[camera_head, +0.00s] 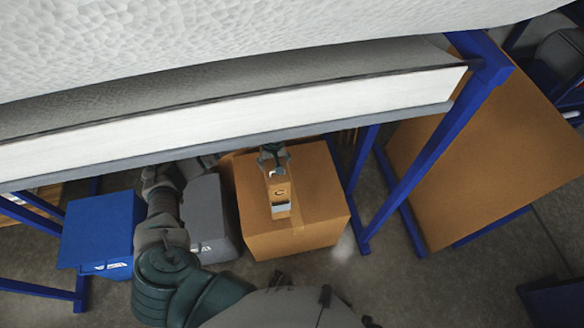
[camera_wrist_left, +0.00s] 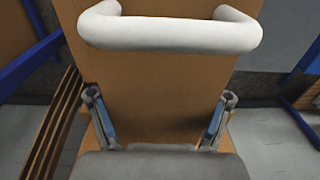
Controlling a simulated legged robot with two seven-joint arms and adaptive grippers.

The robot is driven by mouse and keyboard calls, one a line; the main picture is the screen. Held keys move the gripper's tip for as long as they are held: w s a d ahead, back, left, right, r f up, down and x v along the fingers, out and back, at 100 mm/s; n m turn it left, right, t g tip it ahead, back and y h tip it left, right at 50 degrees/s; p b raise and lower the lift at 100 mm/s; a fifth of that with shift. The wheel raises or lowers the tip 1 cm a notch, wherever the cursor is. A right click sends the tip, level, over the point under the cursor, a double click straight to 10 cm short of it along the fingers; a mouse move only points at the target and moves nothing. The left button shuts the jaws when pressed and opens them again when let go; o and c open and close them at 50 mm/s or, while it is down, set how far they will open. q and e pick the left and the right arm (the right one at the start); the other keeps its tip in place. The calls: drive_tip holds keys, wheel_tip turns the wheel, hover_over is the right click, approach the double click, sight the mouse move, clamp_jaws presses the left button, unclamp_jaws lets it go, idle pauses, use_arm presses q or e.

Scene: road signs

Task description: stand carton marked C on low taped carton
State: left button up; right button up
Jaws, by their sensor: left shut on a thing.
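The carton marked C (camera_head: 280,192) is a small, narrow brown box with a dark C on its face and a pale label lower down. My left gripper (camera_head: 274,160) is shut on its upper end. The low taped carton (camera_head: 320,200) is a large brown box on the floor with a tape strip, directly behind the small carton in the head view. Whether the two touch I cannot tell. In the left wrist view brown cardboard (camera_wrist_left: 160,90) fills the space between the two fingers. My right gripper is not in view.
A white-edged shelf or tabletop (camera_head: 230,112) on blue posts hangs over the cartons. A grey case (camera_head: 208,215) and a blue bin (camera_head: 98,232) stand left of the large carton. A big brown panel (camera_head: 490,150) leans at the right. Grey floor lies in front.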

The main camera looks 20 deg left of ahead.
use_arm(q)
drive_tip(key=w+d+f+b, duration=0.1)
drive_tip(key=w+d+f, duration=0.3)
drive_tip(key=shift+d+f, duration=0.15)
drive_tip(key=shift+d, duration=0.2)
drive_tip(key=o, duration=1.7)
drive_tip(key=shift+w, duration=0.1)
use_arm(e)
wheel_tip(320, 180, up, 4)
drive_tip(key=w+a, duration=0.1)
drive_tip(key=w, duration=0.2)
use_arm(q)
wheel_tip(320, 180, up, 12)
drive_tip(key=p, duration=0.1)
drive_tip(key=shift+a+p, duration=0.25)
drive_tip(key=shift+p, duration=0.15)
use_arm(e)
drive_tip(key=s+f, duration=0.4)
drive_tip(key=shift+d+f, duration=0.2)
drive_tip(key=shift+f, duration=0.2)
use_arm(q)
drive_tip(key=shift+w+d, duration=0.1)
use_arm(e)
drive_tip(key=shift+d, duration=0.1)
